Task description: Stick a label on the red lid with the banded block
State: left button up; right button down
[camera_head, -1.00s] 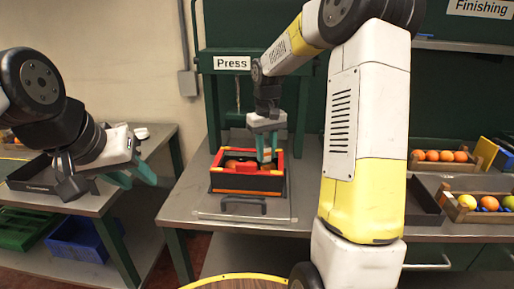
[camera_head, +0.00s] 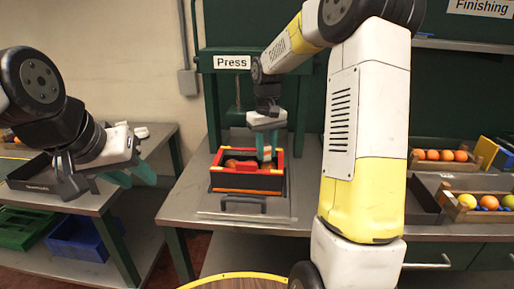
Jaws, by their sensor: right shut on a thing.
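I make out no red lid with certainty, and no label or banded block.
The press (camera_head: 211,95) frames the crate from behind. A dark tray (camera_head: 40,182) lies on the left table, with a blue bin (camera_head: 88,243) below. Crates of oranges (camera_head: 440,165) and mixed fruit (camera_head: 462,215) stand at the right. My right arm hides part of the table.

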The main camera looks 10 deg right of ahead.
jog(key=shift+r, duration=3.3)
